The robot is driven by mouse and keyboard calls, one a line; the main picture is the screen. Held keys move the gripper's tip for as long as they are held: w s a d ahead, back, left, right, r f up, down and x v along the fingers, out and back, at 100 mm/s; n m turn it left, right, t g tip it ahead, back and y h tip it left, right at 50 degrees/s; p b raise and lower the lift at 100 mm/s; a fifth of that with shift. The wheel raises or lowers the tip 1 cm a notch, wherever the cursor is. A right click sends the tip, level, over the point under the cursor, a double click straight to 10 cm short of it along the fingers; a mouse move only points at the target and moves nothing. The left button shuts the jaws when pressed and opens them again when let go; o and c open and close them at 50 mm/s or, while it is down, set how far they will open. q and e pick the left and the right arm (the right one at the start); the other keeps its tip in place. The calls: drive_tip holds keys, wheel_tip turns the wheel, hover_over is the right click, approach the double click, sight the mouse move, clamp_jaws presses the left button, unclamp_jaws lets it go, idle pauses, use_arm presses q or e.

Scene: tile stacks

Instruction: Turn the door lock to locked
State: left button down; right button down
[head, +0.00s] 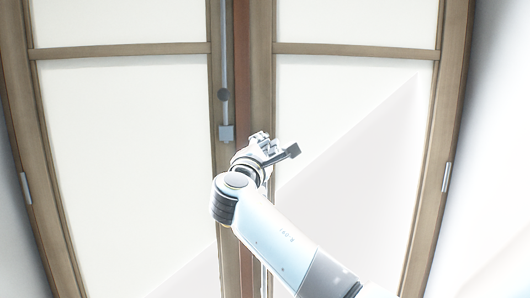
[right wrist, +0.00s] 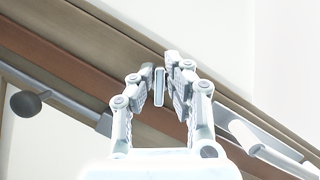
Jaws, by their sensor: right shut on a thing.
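The door lock's thin light plate (right wrist: 159,88) stands between my right gripper's fingers in the right wrist view. My right gripper (right wrist: 165,85) is shut on this plate, with one finger on each side. In the head view my right gripper (head: 266,143) is at the seam between the two doors, just right of and below a grey block. There the plate is too small and covered by the fingers to make out. Whether the lock stands locked cannot be told. My left gripper is not in view.
A grey vertical rod (head: 225,60) with a dark round knob (head: 223,95) runs down the left door's edge to a grey block (head: 226,133). A grey bar with a square end (head: 293,150) sits beside my gripper. Wood-framed pale panels (head: 125,150) surround it.

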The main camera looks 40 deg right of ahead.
drive_tip(key=m+g, duration=0.1)
drive_tip(key=m, duration=0.2)
drive_tip(key=shift+b, duration=0.35)
drive_tip(key=shift+m+g+y, duration=0.7)
drive_tip(key=shift+m, duration=1.2)
drive_tip(key=c, duration=1.4)
unclamp_jaws()
drive_tip(key=shift+f, duration=0.1)
drive_tip(key=v, duration=0.7)
drive_tip(key=shift+s+a, duration=0.15)
drive_tip(key=shift+a, duration=0.05)
